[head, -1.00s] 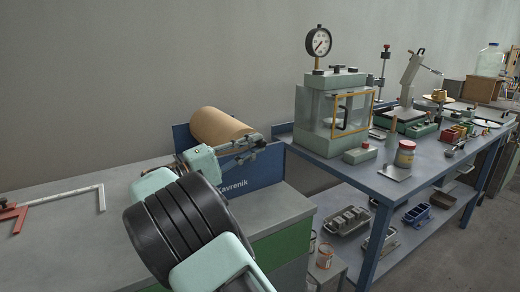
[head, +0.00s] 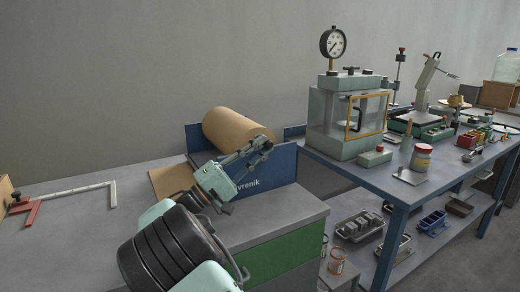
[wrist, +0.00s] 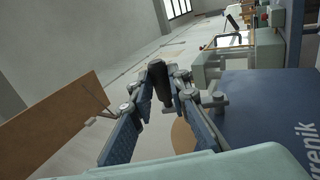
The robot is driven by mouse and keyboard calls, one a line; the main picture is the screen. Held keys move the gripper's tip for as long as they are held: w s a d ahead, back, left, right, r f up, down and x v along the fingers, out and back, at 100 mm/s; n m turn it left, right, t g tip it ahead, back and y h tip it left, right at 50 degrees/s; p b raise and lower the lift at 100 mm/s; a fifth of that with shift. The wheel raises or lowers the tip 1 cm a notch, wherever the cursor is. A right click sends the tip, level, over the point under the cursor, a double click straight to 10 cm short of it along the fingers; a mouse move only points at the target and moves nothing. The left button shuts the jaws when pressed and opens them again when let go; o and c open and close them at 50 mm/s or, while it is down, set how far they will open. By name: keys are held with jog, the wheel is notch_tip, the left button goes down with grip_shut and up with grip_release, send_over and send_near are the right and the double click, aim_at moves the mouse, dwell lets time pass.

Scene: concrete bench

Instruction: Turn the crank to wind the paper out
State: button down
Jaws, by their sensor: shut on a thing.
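A brown paper roll (head: 228,128) lies in a blue-sided stand (head: 265,172) on the grey bench. A flat piece of brown paper (head: 165,181) shows in front of the roll, partly behind my arm. My gripper (head: 262,147) is at the roll's right end. In the wrist view its fingers (wrist: 161,92) are closed around the crank's dark handle (wrist: 158,76). The rest of the crank is mostly hidden by the fingers. Part of the roll's end (wrist: 182,136) shows below them.
Bare bench lies between ruler and paper.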

jog(key=c, duration=1.8)
grip_release()
jog(key=s+a, duration=0.2)
jog(key=a, duration=0.2)
jog(key=s+a+f, duration=0.1)
jog(key=s+a, duration=0.2)
jog(key=a, duration=0.1)
jog(key=s+a, duration=0.3)
jog(key=a, duration=0.1)
jog(key=shift+a+f, duration=0.1)
jog(key=shift+f, duration=0.1)
jog(key=shift+c, duration=0.4)
